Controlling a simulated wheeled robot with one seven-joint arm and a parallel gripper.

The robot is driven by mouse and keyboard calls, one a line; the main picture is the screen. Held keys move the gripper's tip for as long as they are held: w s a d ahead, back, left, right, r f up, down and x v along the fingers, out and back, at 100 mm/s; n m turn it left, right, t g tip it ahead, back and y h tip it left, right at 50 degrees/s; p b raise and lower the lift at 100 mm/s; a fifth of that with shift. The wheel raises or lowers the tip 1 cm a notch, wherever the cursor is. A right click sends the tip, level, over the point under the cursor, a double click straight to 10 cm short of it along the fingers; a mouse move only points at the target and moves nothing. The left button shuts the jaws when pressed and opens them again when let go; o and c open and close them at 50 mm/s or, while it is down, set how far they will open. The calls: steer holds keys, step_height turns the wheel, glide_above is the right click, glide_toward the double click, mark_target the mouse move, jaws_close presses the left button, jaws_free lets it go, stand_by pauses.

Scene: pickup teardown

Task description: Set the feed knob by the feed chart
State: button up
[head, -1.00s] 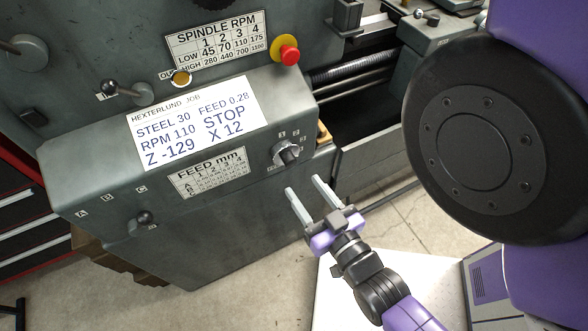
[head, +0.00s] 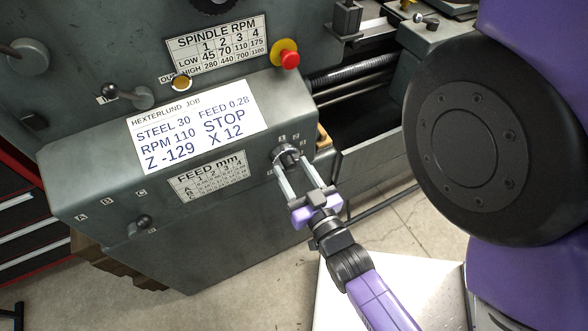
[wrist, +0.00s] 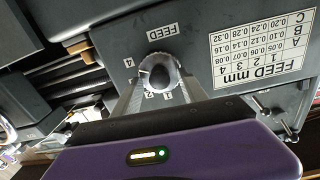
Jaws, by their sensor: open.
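The round feed knob (head: 287,154) is on the lathe's front panel; it also shows in the wrist view (wrist: 160,72), with a dark centre. Numbers ring it under the word FEED; I cannot tell which one it points to. My gripper (head: 291,168) is open, its two fingers reaching to either side of the knob; contact is unclear. The FEED mm chart (head: 208,178) is left of the knob and appears upside down in the wrist view (wrist: 260,47), with rows A, B, C and columns 1 to 4. The job card (head: 196,128) reads FEED 0.28.
A lever (head: 143,222) sits low on the panel near labels A, B, C. A red stop button (head: 289,60) and the spindle RPM plate (head: 217,43) are above. A pale platform (head: 375,292) lies below my arm.

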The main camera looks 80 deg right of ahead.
steer(key=shift+c, duration=0.4)
jaws_close()
steer(key=shift+n, duration=0.4)
steer(key=n+p, duration=0.1)
steer(key=n, duration=0.1)
steer(key=shift+n, duration=0.4)
steer(key=shift+n+p, duration=0.6)
steer(key=shift+n, duration=1.5)
steer(key=shift+o, duration=0.4)
jaws_free()
